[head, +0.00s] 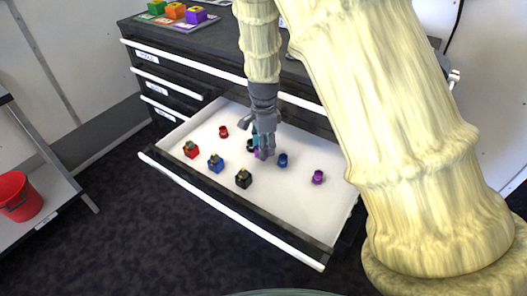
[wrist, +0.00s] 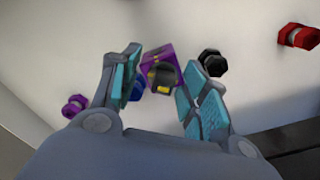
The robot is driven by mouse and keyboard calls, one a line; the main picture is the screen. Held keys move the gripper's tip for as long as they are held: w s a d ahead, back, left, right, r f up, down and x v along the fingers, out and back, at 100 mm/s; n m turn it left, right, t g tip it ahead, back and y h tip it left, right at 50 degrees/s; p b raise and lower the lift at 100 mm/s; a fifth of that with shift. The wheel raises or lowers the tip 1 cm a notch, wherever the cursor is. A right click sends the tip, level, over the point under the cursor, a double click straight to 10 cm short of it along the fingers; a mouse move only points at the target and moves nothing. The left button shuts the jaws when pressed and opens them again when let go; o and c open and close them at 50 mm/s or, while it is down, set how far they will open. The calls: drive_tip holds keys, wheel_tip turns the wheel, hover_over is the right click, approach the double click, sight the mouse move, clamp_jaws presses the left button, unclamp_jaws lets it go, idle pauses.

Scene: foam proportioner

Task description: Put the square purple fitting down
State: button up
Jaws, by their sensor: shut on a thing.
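The square purple fitting (head: 261,154) is between the fingers of my gripper (head: 263,143), low over the open drawer (head: 300,206). The wrist view shows the purple fitting (wrist: 153,53) with a dark round opening and a yellow mark, and my gripper (wrist: 163,78) shut on it with teal pads on either side. The fingers hide part of the fitting. I cannot tell whether its underside touches the drawer floor.
Close by are a round black fitting (wrist: 212,62) and a round blue one (head: 283,160). A round purple fitting (head: 318,177), square black (head: 243,179), blue (head: 216,163) and red (head: 191,149) ones, and a round red one (head: 223,131) stand around.

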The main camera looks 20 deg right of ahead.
wheel_tip(320, 180, down, 3)
drive_tip(key=shift+f, duration=0.2)
drive_tip(key=shift+r, duration=0.1)
drive_tip(key=o, duration=1.2)
drive_tip(key=shift+c, duration=0.2)
wheel_tip(320, 180, up, 12)
drive_tip(key=shift+p, duration=0.35)
